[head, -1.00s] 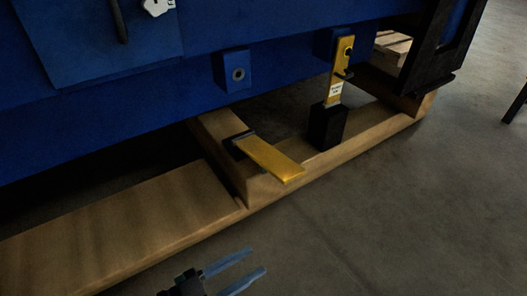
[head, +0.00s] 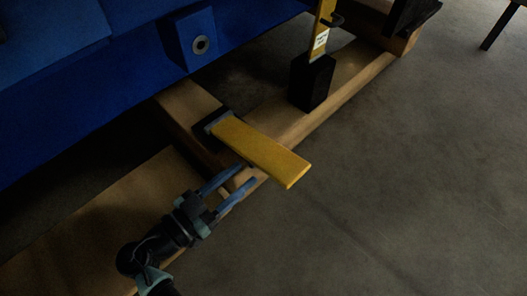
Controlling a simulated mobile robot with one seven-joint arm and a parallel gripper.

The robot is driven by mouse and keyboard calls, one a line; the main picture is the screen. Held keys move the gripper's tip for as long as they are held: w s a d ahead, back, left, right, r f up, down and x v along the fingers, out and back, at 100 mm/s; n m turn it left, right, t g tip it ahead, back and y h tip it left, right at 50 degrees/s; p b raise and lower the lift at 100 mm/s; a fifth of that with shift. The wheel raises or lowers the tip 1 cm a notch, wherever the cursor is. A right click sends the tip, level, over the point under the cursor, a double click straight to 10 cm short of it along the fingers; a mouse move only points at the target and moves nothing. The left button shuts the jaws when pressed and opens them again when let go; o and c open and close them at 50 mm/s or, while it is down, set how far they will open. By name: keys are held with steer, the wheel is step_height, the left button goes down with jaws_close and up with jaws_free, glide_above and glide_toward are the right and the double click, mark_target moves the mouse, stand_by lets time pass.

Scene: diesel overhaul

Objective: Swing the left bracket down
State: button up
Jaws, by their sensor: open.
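The left bracket is a flat yellow bar (head: 262,150) with a dark hinge end (head: 214,121) at the wooden beam. It sticks out over the beam's outer edge, toward the lower right, and looks roughly level. My gripper (head: 249,174) is open, its two bluish fingers apart and empty. The fingertips are close to the left side of the yellow bar; I cannot tell whether they touch it. The right bracket (head: 322,37) is also yellow, with a white label, and stands upright from a black block (head: 312,82); its top is cut off by the frame.
A blue machine body (head: 95,95) fills the upper left, with a blue lug (head: 188,40) holding a round bore above the left bracket. Wooden beams (head: 345,85) run below it. A dark leg (head: 500,25) stands at the top right.

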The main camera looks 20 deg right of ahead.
mark_target(264, 157)
steer(key=x, duration=0.7)
steer(key=shift+w+d, duration=0.2)
steer(key=shift+d, duration=0.15)
jaws_close()
steer(key=shift+f, duration=0.1)
stand_by(0.9)
